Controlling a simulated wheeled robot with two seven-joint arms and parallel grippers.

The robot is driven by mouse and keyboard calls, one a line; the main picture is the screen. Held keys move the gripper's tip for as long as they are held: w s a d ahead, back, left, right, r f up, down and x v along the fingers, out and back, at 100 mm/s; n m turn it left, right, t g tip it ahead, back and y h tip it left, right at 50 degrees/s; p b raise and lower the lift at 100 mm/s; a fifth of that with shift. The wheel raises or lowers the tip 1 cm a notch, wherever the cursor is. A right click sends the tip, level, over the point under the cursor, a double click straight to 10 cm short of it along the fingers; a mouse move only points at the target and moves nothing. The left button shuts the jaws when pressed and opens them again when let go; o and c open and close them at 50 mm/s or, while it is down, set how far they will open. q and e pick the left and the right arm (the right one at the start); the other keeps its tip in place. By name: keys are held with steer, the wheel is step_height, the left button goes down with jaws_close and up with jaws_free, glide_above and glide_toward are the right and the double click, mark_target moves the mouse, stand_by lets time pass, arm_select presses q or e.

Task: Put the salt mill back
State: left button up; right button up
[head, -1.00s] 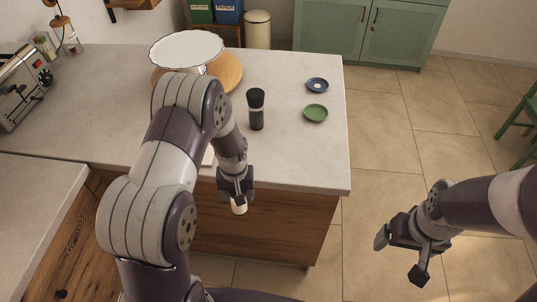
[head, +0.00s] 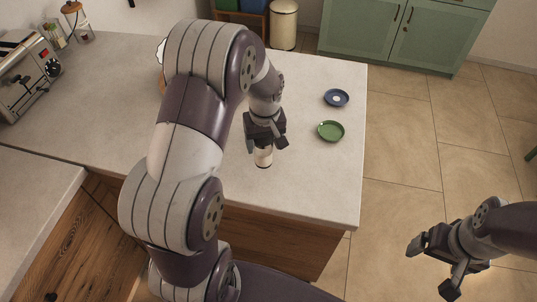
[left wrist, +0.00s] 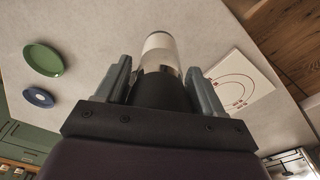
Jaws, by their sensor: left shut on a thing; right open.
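The salt mill (head: 263,158) is held in my left gripper (head: 265,140), over the counter near its front edge. Its pale end points down; I cannot tell whether it touches the counter. In the left wrist view the salt mill (left wrist: 159,50) shows a white end, a clear band and a black part between the fingers. A white card (left wrist: 240,82) with curved lines and red marks lies on the counter beside it in that view; my arm hides it in the head view. My right gripper (head: 432,262) is open and empty, over the floor at the right.
A green dish (head: 331,131) and a blue dish (head: 336,98) lie on the counter (head: 330,185) to the right of my left gripper. A steel appliance (head: 27,75) stands at the far left. My left arm hides most of a white scalloped stand (head: 161,52).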

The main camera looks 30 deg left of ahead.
mark_target(264, 157)
arm_select(q)
steer(key=shift+s+f, duration=0.25)
steer(key=shift+f, duration=0.4)
steer(key=shift+s+f, duration=0.25)
steer(key=shift+f, duration=0.35)
steer(key=f, duration=0.1)
steer(key=w+f+p, duration=0.1)
steer(key=f, duration=0.1)
steer(key=shift+w+f, duration=0.15)
steer(key=shift+s, duration=0.35)
steer(key=o, duration=1)
steer(key=shift+f+b, duration=0.1)
steer(key=shift+b, duration=0.2)
steer(key=shift+c, duration=0.2)
steer(key=o, duration=0.4)
arm_select(e)
steer(key=shift+r, duration=0.45)
